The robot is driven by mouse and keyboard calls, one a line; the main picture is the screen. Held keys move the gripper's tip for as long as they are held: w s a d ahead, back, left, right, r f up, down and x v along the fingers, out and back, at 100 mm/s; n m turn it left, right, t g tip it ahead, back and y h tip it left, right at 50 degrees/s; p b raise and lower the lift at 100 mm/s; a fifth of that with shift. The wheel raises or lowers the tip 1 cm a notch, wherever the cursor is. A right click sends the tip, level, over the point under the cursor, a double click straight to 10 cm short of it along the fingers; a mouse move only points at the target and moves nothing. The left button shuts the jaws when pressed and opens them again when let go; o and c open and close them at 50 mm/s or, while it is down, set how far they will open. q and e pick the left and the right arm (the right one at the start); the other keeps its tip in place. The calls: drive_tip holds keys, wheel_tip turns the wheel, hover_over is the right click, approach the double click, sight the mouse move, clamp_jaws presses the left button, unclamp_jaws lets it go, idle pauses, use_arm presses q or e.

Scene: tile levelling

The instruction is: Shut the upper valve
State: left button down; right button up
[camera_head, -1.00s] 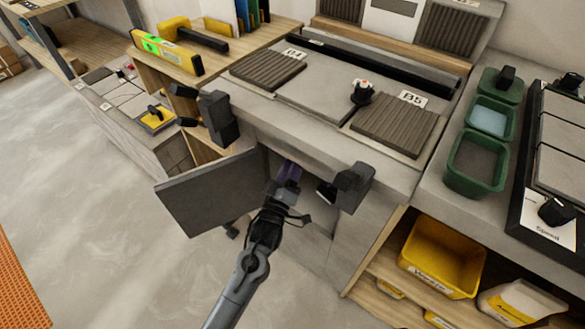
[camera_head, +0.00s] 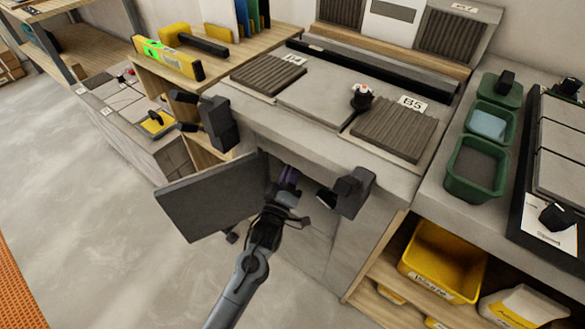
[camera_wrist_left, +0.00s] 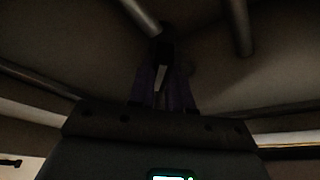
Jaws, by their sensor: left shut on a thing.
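My left gripper (camera_head: 289,177) reaches into the dark open cabinet under the counter. In the left wrist view its purple fingers (camera_wrist_left: 162,85) are closed around a small dark part (camera_wrist_left: 163,52), which looks like a valve handle beside a pipe. The cabinet is too dark to tell whether this is the upper valve or how its handle is turned. Pipes (camera_wrist_left: 141,15) and (camera_wrist_left: 240,28) run nearby. The counter hides the valves in the head view. My right gripper is not in view.
The grey cabinet door (camera_head: 212,197) stands open just left of my arm. The counter edge (camera_head: 300,150) is close above the gripper. A yellow bin (camera_head: 441,283) sits on the lower shelf at right. Green tubs (camera_head: 476,170) stand on the right counter. The floor at left is clear.

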use_arm(q)
drive_tip(key=m+h, duration=0.1)
drive_tip(key=m, duration=0.2)
drive_tip(key=m+h+p, duration=0.1)
drive_tip(key=m+h, duration=0.1)
drive_tip(key=m, duration=0.1)
drive_tip(key=shift+w+a+f+m+h, duration=0.1)
drive_tip(key=shift+a+m+h, duration=0.05)
drive_tip(key=shift+m+h, duration=0.2)
drive_tip(key=c, duration=1)
unclamp_jaws()
drive_tip(key=shift+c, duration=0.2)
